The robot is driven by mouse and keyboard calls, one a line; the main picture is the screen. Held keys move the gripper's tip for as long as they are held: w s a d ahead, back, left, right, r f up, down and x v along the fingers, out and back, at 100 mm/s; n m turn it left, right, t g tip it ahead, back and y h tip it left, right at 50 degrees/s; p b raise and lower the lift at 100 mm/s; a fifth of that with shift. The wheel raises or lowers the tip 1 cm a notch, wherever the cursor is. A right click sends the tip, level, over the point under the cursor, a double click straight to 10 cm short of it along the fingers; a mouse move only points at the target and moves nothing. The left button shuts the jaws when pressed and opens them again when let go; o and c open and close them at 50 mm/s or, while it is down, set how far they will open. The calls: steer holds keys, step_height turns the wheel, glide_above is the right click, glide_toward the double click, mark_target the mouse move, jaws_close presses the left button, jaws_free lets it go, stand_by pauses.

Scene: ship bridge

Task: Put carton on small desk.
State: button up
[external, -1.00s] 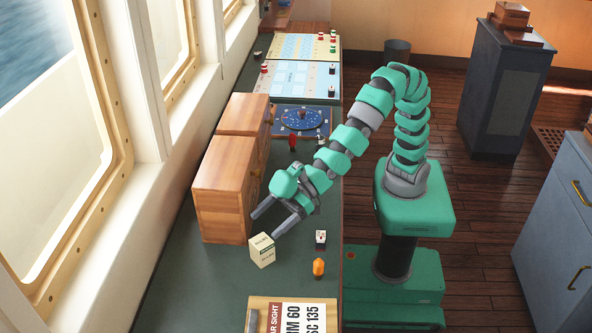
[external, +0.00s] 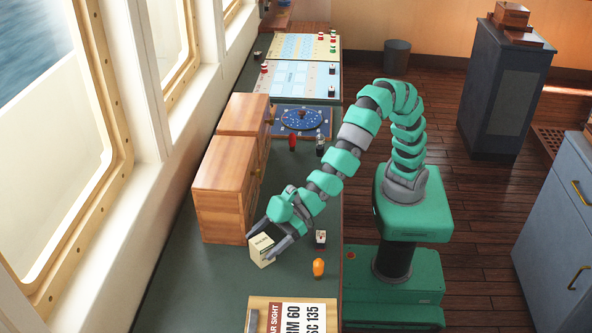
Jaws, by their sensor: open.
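The carton (external: 261,251) is a small cream box with faint dark print. It stands on the green top of the long counter (external: 205,285), just in front of the wooden cabinet. My gripper (external: 264,243) is open and low over the carton, with one finger on each side of it. I cannot tell whether the fingers touch it. I cannot tell which piece of furniture is the small desk.
Wooden cabinets (external: 224,190) stand close on the left. A small white block (external: 320,238) and an orange piece (external: 318,267) lie right of the carton. A sign board (external: 295,315) lies in front. A dark cabinet (external: 503,95) stands across the floor at right.

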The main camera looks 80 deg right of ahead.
steer(key=shift+x, duration=1.45)
steer(key=shift+r, duration=0.1)
steer(key=c, duration=1.2)
steer(key=shift+o, duration=0.2)
steer(key=shift+r, duration=0.15)
